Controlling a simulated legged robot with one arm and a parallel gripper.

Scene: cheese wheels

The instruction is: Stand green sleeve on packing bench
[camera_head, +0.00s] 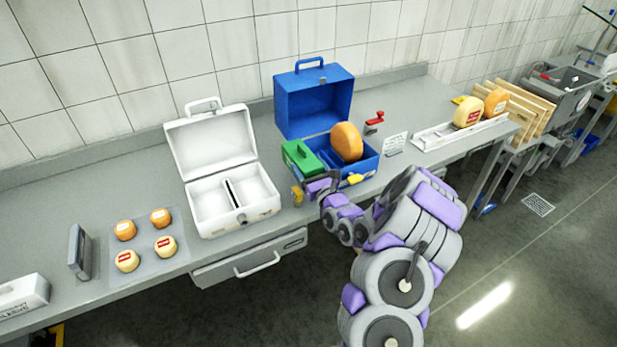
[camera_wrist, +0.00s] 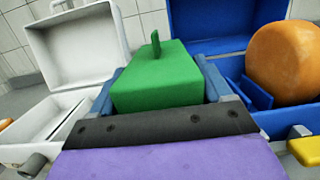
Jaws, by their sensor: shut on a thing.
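The green sleeve (camera_head: 301,158) is a green block with a small upright tab on top. My gripper (camera_head: 322,182) is shut on it, and in the wrist view the sleeve (camera_wrist: 158,80) sits between my two bluish fingers. In the head view it is at the left front of the open blue case (camera_head: 364,169); I cannot tell whether it touches the case or the bench. The packing bench (camera_head: 95,200) is a long grey worktop along the tiled wall.
A large orange cheese wheel (camera_head: 346,142) stands in the blue case. An open white case (camera_head: 262,200) stands to the left. Small cheeses (camera_head: 126,260) lie on a mat farther left. A red-handled item (camera_head: 374,121) and a white tray (camera_head: 432,139) are to the right.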

